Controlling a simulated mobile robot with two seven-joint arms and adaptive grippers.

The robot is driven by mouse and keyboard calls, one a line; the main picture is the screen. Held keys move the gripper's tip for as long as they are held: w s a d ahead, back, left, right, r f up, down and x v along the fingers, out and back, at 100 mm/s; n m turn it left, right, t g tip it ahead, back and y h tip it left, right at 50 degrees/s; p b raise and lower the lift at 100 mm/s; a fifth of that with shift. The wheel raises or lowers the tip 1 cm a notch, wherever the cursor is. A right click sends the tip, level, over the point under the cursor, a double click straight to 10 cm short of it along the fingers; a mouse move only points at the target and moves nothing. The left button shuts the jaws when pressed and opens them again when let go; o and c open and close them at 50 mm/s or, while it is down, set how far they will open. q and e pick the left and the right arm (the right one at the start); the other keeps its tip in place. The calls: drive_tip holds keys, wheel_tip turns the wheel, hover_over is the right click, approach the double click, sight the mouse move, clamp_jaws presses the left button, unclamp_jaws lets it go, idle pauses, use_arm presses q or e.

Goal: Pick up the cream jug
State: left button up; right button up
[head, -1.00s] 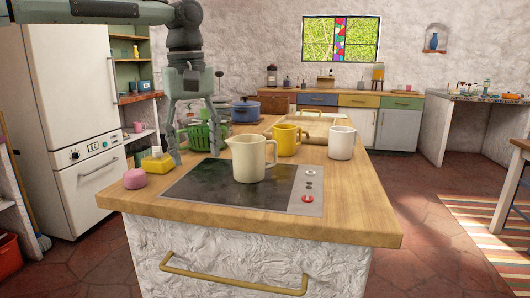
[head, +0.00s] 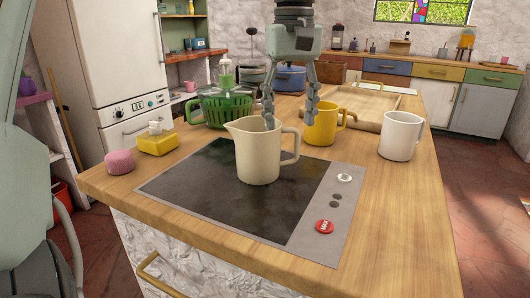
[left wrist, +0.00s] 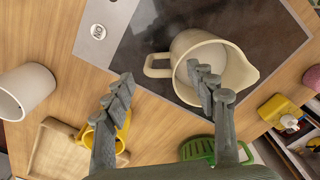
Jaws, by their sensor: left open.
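The cream jug (head: 258,158) stands upright on the dark cooktop, spout to the left and handle to the right in the head view. In the left wrist view the jug (left wrist: 232,74) shows its open mouth, with the handle toward the left. My left gripper (head: 290,118) is open and empty, pointing down at the jug's far side. In the left wrist view one finger overlaps the jug's mouth and the other lies past the handle, so the gripper (left wrist: 160,88) spans the rim and handle side. Whether a finger touches the jug cannot be told. My right gripper is not in view.
A yellow mug (head: 320,128) stands just behind the handle, and a white mug (head: 400,138) to the right. A wooden tray (head: 372,98) is behind. The cooktop's front (head: 235,212) is clear.

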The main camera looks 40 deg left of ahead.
sight(292, 128)
use_arm(q)
wheel_tip(292, 128, down, 5)
drive_tip(key=shift+w+r, duration=0.15)
drive_tip(key=shift+r, duration=0.05)
drive_tip(key=shift+d, duration=0.1)
clamp_jaws()
drive_tip(key=shift+r, duration=0.1)
